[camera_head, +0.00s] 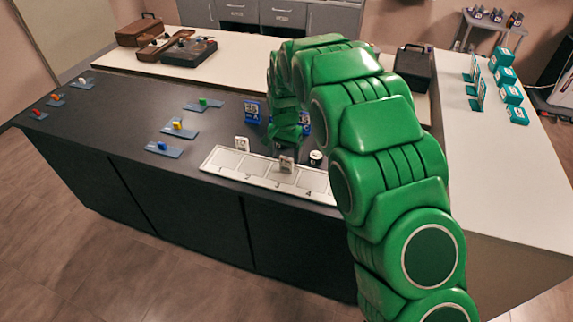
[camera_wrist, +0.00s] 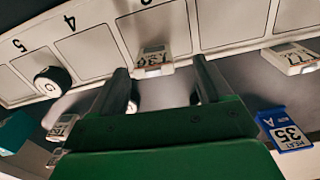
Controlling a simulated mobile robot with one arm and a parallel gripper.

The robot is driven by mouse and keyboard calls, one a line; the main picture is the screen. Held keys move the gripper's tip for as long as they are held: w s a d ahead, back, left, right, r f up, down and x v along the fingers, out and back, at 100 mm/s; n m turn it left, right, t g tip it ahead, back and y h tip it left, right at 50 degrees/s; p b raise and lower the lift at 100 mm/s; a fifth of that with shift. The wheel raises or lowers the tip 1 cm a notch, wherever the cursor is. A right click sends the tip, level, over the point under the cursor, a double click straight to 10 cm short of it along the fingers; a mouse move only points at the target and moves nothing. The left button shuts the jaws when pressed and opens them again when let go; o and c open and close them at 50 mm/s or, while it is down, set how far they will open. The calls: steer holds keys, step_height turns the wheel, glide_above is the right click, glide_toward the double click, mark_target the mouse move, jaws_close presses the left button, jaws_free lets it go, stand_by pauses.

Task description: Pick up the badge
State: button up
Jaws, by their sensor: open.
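A small white badge-like tag with dark digits (camera_wrist: 153,62) stands at the edge of a numbered compartment of the white tray (camera_wrist: 226,46). In the wrist view it lies just beyond and between the two fingertips of my gripper (camera_wrist: 160,78), which is open and holds nothing. In the head view the same tag (camera_head: 286,164) shows at the tray (camera_head: 212,160), just below my gripper (camera_head: 287,142), whose fingertips are hard to make out. Another white tag (camera_wrist: 292,58) is to the right; it also shows in the head view (camera_head: 241,144).
More white tags (camera_wrist: 63,128) are at lower left. Blue trays with coloured pieces (camera_head: 178,129) lie on the dark counter (camera_head: 120,110), with bare counter between them.

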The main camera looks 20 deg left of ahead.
mark_target(286, 158)
steer(key=shift+s+d+f, duration=0.1)
steer(key=shift+d+f, duration=0.05)
steer(key=shift+f, duration=1.05)
steer(key=shift+s+d+f, duration=0.1)
steer(key=shift+d+f, duration=0.05)
steer(key=shift+f, duration=1)
steer(key=c, duration=1.1)
